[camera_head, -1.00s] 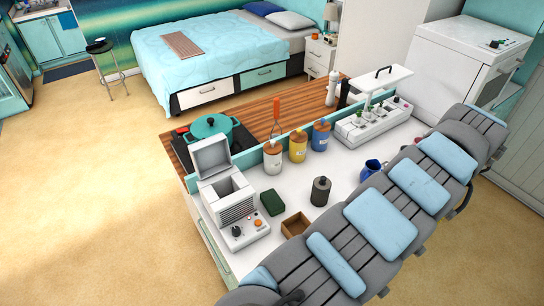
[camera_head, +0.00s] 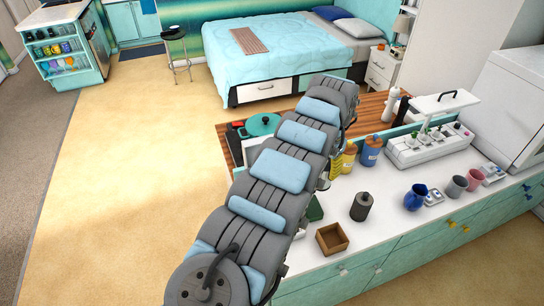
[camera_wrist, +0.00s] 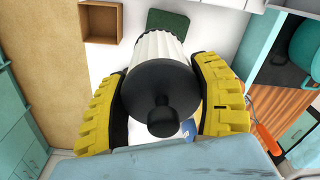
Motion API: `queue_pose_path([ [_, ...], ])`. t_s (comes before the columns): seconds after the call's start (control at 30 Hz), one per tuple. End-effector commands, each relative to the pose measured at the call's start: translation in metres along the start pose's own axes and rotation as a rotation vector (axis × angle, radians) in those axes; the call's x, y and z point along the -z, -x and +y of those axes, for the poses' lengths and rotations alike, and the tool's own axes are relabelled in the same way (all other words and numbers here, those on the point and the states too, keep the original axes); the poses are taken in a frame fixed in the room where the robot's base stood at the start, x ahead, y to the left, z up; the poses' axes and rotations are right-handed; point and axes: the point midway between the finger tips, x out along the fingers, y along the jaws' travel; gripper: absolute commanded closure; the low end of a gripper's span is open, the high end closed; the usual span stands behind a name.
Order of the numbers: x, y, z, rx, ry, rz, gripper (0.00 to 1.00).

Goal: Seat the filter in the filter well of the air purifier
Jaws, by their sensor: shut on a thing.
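My gripper (camera_wrist: 162,82) is shut on the filter (camera_wrist: 158,48) in the wrist view. The filter is a white pleated cylinder with a black rounded end cap and a knob facing the camera. One yellow ridged finger lies on each side of it. Its far end also has a dark cap, partly in view.
A dark canister (camera_head: 361,207) and an open wooden box (camera_head: 331,239) stand on the white counter (camera_head: 385,240). A dark green block (camera_wrist: 167,22) lies near the filter in the wrist view.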

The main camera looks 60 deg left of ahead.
Motion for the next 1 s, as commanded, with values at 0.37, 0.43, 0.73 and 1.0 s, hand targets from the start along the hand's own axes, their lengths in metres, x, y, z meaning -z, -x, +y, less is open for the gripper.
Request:
queue_pose_path([
  [0.37,-0.077,-0.010,-0.122,0.001,0.067,-0.010,0.73],
  [0.43,-0.085,-0.011,-0.132,0.001,0.072,-0.010,0.73],
  [0.73,-0.091,-0.017,-0.141,0.002,0.075,-0.010,0.73],
  [1.0,-0.091,-0.033,-0.140,0.003,0.075,-0.008,0.73],
])
